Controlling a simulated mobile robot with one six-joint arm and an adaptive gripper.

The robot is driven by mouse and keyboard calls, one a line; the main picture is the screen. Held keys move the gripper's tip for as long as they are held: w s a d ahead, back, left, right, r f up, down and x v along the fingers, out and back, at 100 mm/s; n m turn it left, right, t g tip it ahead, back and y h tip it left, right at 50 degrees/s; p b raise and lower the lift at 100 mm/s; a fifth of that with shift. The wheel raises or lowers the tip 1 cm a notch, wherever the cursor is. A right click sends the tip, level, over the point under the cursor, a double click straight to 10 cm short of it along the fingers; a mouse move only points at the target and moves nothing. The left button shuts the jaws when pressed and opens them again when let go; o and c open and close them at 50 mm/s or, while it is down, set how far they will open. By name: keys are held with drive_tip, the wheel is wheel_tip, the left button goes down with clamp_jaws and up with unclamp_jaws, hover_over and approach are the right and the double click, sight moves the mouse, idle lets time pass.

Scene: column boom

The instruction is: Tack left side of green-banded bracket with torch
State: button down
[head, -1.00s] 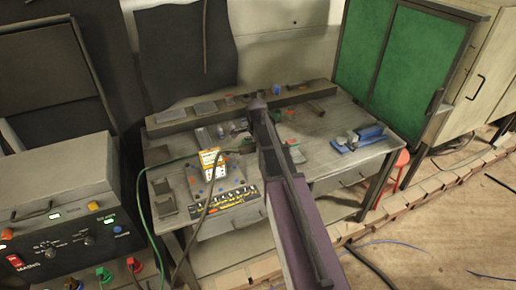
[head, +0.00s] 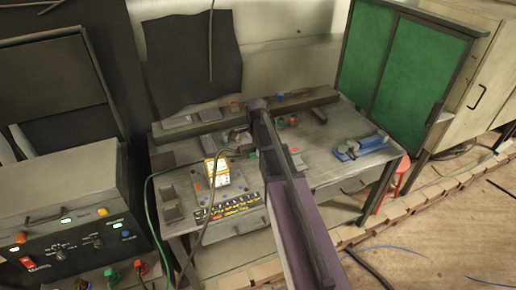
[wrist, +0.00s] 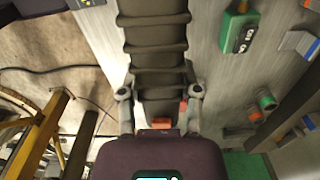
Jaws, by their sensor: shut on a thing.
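In the wrist view my gripper (wrist: 158,103) is shut on a dark ribbed body (wrist: 155,45), seemingly the torch. Its fingers lie on either side, and the tip is not clear to me. In the head view my arm covers the gripper's end, above the back part of the bench (head: 325,160). A dark cable runs from there to the front edge.
A white and yellow box (head: 216,171) stands on a plate with coloured dots. A blue clamp-like tool (head: 360,146) lies on the right. A control box (head: 65,235) stands at left, a red stool (head: 401,170) at right. The wrist view shows a green container (wrist: 238,28).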

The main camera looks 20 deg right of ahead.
drive_tip(key=shift+a+r+p, duration=0.15)
drive_tip(key=shift+r+p, duration=0.15)
drive_tip(key=shift+r, duration=0.2)
drive_tip(key=shift+f, duration=0.1)
